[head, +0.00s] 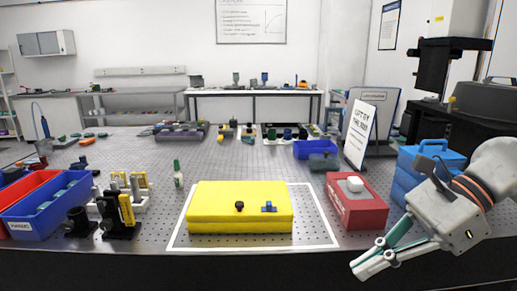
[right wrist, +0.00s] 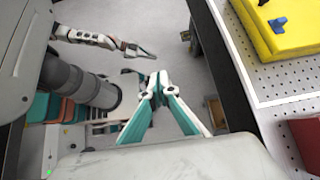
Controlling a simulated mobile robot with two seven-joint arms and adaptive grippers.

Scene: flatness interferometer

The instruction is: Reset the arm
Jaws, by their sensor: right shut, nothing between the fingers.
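My right gripper (head: 360,268) is at the lower right of the head view, in front of the table's front edge and pointing down to the left. Its teal and grey fingers are closed together with nothing between them. In the right wrist view its fingertips (right wrist: 158,80) meet over the floor, beside the table edge. My left arm is outside the head view. In the right wrist view a gripper that looks like my left one (right wrist: 138,50) shows at the upper left, small, over the floor; its jaw state is unclear.
A yellow case (head: 240,222) lies inside a white outline on the perforated table. A red box (head: 357,212) stands to its right, near blue cases (head: 405,185). Red and blue bins (head: 45,212) are at the left. The dark table edge (right wrist: 228,70) runs close to my right gripper.

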